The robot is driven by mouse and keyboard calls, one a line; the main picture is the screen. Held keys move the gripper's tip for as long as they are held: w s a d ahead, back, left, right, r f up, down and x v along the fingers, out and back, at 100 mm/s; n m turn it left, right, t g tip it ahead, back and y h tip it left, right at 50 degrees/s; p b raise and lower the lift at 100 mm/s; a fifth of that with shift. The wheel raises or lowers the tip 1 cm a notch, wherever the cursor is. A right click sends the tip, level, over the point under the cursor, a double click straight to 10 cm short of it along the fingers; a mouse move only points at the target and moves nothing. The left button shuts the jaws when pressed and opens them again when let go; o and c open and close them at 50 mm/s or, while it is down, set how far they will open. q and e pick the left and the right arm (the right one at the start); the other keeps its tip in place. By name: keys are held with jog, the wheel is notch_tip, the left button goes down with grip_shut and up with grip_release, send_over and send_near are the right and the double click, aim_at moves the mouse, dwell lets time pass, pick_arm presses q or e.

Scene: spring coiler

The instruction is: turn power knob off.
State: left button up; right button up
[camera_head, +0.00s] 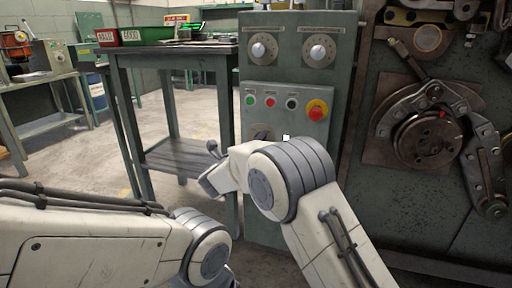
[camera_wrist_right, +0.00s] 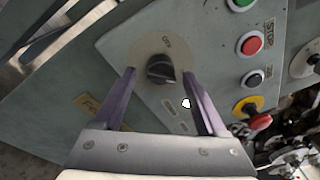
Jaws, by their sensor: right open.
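The power knob (camera_wrist_right: 160,68) is a black rotary knob on a round beige plate marked "OFF" at its top, on the grey-green control panel (camera_wrist_right: 115,45). In the right wrist view my right gripper (camera_wrist_right: 160,72) is open, with one purple finger on each side of the knob. I cannot tell whether the fingers touch it. In the head view the knob (camera_head: 262,132) shows only as a dark shape just above my right arm, which hides the area below.
A green button (camera_head: 250,100), a red one (camera_head: 270,101), a black one (camera_head: 292,103) and a red emergency stop (camera_head: 317,110) sit above the knob. Two dials are higher up. A dark table (camera_head: 170,52) stands left; coiler machinery (camera_head: 430,135) is right.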

jog(key=shift+w+d, duration=0.1)
jog(key=shift+w, duration=0.15)
grip_shut()
jog(key=shift+s+d+f+n+t+y+p, duration=0.1)
jog(key=shift+n+t+y+p, duration=0.2)
jog(key=shift+n+p, duration=2.4)
jog(key=shift+w+n+t+y+p, duration=0.1)
jog(key=shift+n+t+y+p, duration=0.2)
jog(key=shift+n+p, duration=2.4)
jog(key=shift+s+d+f+n+t+y+p, duration=0.2)
jog(key=shift+n+p, duration=1)
jog(key=shift+n, duration=3)
jog(key=shift+w+a+r, duration=0.1)
jog(key=shift+a, duration=0.05)
